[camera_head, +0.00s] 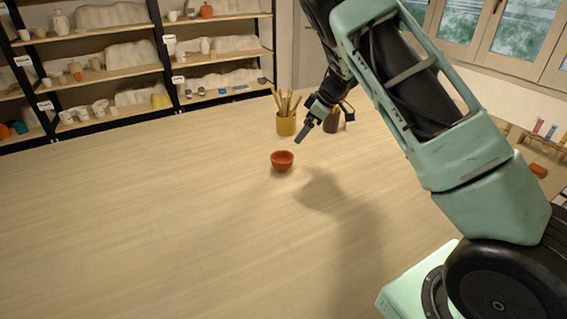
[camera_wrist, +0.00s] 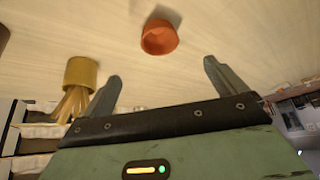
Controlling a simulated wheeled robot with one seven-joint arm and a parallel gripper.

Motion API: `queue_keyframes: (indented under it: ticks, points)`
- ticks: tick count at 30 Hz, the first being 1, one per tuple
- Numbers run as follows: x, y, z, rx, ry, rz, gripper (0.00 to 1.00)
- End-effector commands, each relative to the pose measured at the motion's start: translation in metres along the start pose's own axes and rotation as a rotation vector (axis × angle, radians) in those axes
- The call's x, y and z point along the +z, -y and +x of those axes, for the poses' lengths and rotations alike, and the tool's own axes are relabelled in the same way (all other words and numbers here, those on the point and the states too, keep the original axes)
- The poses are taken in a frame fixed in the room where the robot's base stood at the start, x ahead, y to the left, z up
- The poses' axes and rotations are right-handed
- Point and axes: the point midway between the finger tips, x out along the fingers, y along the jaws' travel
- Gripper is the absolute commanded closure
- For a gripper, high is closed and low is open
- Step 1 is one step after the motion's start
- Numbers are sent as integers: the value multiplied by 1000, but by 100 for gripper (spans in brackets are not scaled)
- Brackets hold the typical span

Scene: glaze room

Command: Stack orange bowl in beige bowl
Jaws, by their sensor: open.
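One small orange bowl (camera_head: 282,161) sits upright on the wooden table in the head view. It also shows in the wrist view (camera_wrist: 159,38), beyond and between my fingertips and apart from them. My gripper (camera_head: 302,132) is above the table, just above and to the right of the bowl in the head view. In the wrist view its two fingers (camera_wrist: 161,72) are spread wide with nothing between them. I cannot make out a separate beige bowl in either view.
A yellow pot with wooden tools (camera_head: 286,124) stands behind the bowl, close to my gripper. A dark brown pot (camera_head: 331,124) is beside it. Shelves of pottery (camera_head: 130,60) line the back. The table's left and front are clear.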

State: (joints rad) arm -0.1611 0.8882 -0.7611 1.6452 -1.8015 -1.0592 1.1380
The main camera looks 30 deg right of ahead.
Motion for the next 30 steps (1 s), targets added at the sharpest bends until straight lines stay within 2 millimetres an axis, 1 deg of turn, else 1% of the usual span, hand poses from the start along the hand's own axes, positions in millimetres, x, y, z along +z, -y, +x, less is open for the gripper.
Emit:
queue_keyframes:
  ticks: [2,12,15,18,25,30]
  points:
    - [0,1,11,-5,4,-1,3]
    - [-1,1,80,-4,2,-2,3]
    - [-1,1,97,-2,1,-2,3]
    - [-2,1,109,-1,-1,-2,3]
    - [-2,0,123,-1,-2,-2,3]
    - [-4,0,144,-2,-1,-2,3]
